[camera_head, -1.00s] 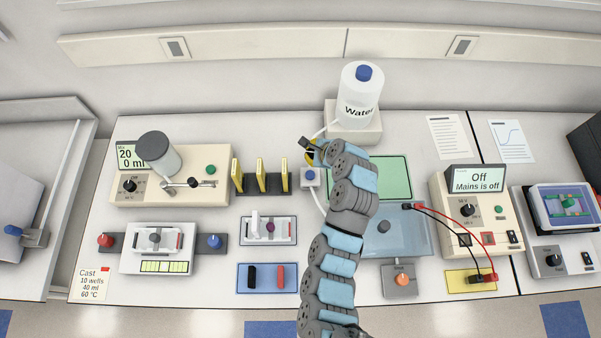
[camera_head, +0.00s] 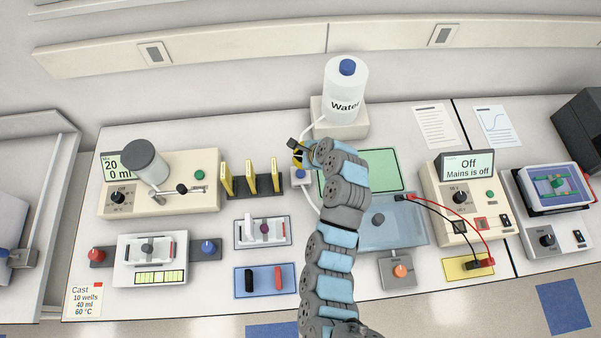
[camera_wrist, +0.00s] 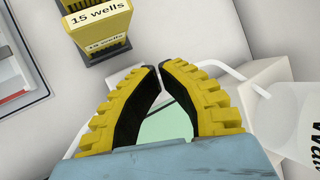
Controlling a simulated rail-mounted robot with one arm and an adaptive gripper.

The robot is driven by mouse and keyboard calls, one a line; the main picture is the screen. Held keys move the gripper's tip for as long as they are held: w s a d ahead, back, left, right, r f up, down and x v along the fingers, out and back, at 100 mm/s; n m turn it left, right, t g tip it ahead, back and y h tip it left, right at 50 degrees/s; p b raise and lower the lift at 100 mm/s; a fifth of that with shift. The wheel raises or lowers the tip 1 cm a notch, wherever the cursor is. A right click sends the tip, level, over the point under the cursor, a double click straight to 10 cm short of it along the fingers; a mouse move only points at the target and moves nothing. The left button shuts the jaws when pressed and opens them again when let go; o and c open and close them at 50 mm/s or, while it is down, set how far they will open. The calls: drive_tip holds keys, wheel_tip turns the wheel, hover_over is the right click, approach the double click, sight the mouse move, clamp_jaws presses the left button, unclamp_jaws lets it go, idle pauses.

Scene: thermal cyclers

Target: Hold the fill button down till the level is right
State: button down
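A blue button (camera_head: 299,174) sits on a small white box beside the water bottle's stand. The water bottle (camera_head: 345,92), white with a blue cap, stands behind it, and a white tube runs down near the button. My gripper (camera_head: 297,158) is just behind and above the button in the head view; any contact cannot be told. In the wrist view my gripper's yellow and black fingers (camera_wrist: 158,68) have their tips together, with nothing seen held between them. The button is not visible there. A display (camera_head: 112,166) at the left reads 20 and 0 ml, partly covered by a grey-capped vessel (camera_head: 146,160).
Yellow combs (camera_head: 251,178) stand in a dark rack left of my gripper, labelled 15 wells in the wrist view (camera_wrist: 100,18). A green panel (camera_head: 385,170) and a clear blue tank (camera_head: 395,232) lie right of my arm. A power supply (camera_head: 458,205) reads Off.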

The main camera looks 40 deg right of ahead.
sight(299, 170)
drive_tip(key=shift+f+b, duration=1.45)
drive_tip(key=shift+f, duration=1.85)
drive_tip(key=shift+f, duration=0.15)
drive_tip(key=shift+f, duration=0.25)
drive_tip(key=shift+f, duration=0.5)
idle(3.8)
